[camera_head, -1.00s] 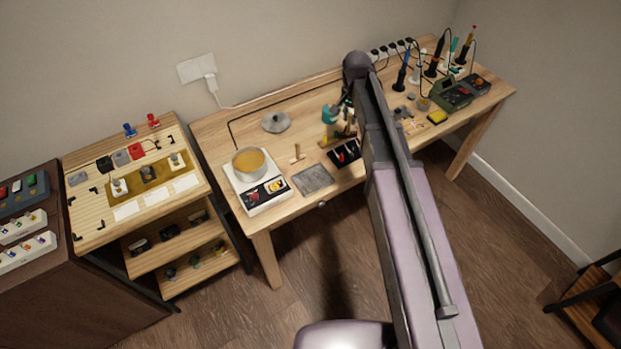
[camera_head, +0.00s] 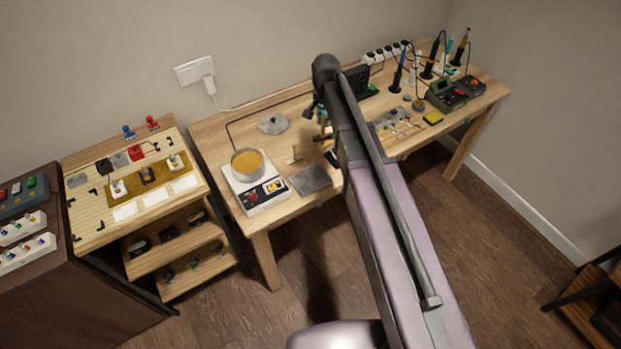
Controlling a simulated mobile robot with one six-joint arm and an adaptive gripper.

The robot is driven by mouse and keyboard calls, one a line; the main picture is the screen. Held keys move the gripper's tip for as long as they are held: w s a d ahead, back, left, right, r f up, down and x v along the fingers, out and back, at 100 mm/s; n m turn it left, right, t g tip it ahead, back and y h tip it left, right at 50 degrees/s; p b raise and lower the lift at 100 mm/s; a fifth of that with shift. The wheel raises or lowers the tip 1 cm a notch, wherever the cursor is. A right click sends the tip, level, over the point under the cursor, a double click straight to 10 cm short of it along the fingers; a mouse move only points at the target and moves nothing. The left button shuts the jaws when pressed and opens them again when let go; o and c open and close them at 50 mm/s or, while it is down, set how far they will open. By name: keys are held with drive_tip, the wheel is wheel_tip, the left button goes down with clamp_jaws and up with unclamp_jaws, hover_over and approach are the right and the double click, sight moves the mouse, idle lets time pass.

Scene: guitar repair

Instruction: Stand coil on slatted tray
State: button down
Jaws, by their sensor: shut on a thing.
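My gripper (camera_head: 320,130) hangs over the middle of the workbench, left of my arm, and is small and partly hidden behind it. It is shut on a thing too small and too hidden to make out. I cannot pick out the coil for certain. A flat grey tray-like plate (camera_head: 310,180) lies near the bench's front edge, left of my arm and in front of my gripper. Nothing shows on it. I cannot tell whether it is slatted.
A white box with a round pan (camera_head: 248,165) stands left of the grey plate. A grey lid (camera_head: 273,124) lies behind, and a small wooden piece (camera_head: 295,155) nearer. My arm hides mid-bench. Soldering tools and a green device (camera_head: 452,95) stand at the right.

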drive_tip(key=s+f+n+b, duration=0.1)
drive_tip(key=s+f+b, duration=0.3)
drive_tip(key=s, duration=0.7)
drive_tip(key=s+f+n+b, duration=0.2)
drive_tip(key=s+f+b, duration=0.2)
drive_tip(key=s, duration=0.6)
drive_tip(key=shift+s+a+f+b, duration=0.3)
drive_tip(key=shift+s+f+b, duration=0.05)
drive_tip(key=shift+f, duration=0.05)
drive_tip(key=w+a+f+b, duration=0.1)
drive_tip(key=w+a, duration=0.2)
drive_tip(key=w, duration=1.1)
drive_tip(key=shift+w+f, duration=0.2)
drive_tip(key=shift+w+a+f+b, duration=0.1)
drive_tip(key=shift+w+f+b, duration=0.2)
drive_tip(key=shift+f+b, duration=0.7)
drive_tip(key=shift+w+a+f+b, duration=0.1)
drive_tip(key=shift+w+f+b, duration=0.2)
drive_tip(key=shift+f+b, duration=0.65)
drive_tip(key=shift+d, duration=0.1)
